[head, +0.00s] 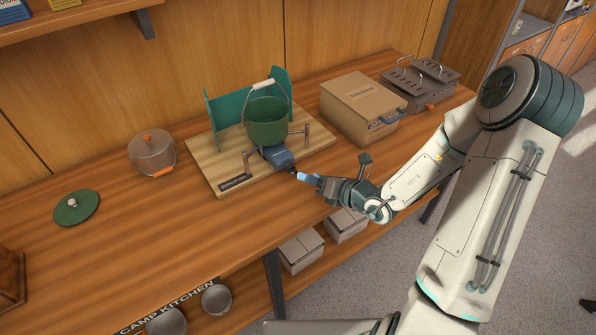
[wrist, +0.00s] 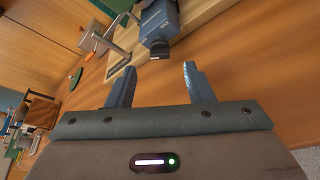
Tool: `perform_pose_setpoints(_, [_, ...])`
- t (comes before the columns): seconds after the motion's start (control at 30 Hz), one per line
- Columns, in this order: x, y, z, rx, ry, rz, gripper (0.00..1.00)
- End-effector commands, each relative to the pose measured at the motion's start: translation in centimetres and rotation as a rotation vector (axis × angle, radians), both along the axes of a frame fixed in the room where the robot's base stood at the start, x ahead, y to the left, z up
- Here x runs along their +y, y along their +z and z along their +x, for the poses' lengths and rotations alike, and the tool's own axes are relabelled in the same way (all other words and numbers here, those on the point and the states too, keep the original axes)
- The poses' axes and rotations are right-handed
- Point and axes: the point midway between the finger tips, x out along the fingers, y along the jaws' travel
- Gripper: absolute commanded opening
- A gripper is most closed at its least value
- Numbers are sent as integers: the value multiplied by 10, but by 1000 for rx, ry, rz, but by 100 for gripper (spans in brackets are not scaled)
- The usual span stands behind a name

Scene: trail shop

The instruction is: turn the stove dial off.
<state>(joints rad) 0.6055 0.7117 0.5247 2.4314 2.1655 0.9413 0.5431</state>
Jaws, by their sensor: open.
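The camp stove has a blue-grey body (head: 279,156) with metal legs and stands on a wooden board (head: 215,178). A green pot (head: 266,122) sits on it in front of a green windscreen (head: 225,100). The small dark stove dial (head: 293,171) is on the body's near end; it also shows in the wrist view (wrist: 160,56). Its setting is too small to read. My gripper (head: 308,179) is open and empty, just in front of the dial. In the wrist view the dial lies just beyond the fingertips (wrist: 159,69), between them and apart from them.
A lidded pot (head: 152,153) and a green lid (head: 76,207) lie to the left. A tan box (head: 362,106) and a grey metal box (head: 420,82) stand to the right. The counter's front edge is below my gripper. The counter left of the board is mostly clear.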

Motion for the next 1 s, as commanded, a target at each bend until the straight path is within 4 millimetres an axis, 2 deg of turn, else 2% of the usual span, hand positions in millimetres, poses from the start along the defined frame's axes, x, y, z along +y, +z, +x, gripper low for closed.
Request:
perform_pose_setpoints(0.1, [18, -6, 15, 0, 3, 3, 47])
perform_pose_setpoints(0.3, [37, -15, 32, 0, 2, 1, 47])
perform_pose_setpoints(0.73, [43, -18, 39, -2, 1, -1, 47])
perform_pose_setpoints(0.77, [43, -18, 39, -2, 1, -1, 42])
perform_pose_setpoints(0.9, [43, -18, 39, -2, 1, -1, 3])
perform_pose_setpoints(1.0, [43, -18, 39, -2, 1, -1, 3])
